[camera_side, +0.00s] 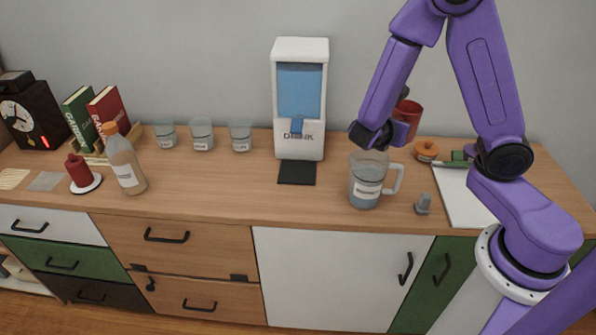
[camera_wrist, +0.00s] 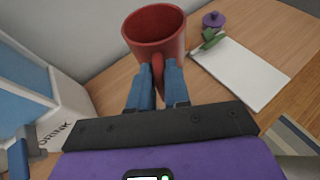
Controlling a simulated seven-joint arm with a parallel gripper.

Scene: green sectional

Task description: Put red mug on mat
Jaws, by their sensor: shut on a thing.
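The red mug (camera_side: 408,113) is in the air above the right part of the counter, partly behind my arm. In the wrist view the red mug (camera_wrist: 155,32) shows its open rim. My gripper (camera_wrist: 160,78) has its two blue fingers shut on the mug's handle; the mug is clear of the counter. In the side view the fingers are mostly hidden. At the far left of the counter lie two flat mat-like pieces, a tan one (camera_side: 13,179) and a grey one (camera_side: 46,181). I cannot tell which one is the task's mat.
A clear jug (camera_side: 366,187) stands below my gripper, beside a small grey object (camera_side: 423,204). The drink dispenser (camera_side: 300,95), several glasses (camera_side: 202,134), a bottle (camera_side: 124,160) and a red object on a white saucer (camera_side: 90,187) stand leftward. A white board (camera_side: 466,200) lies right.

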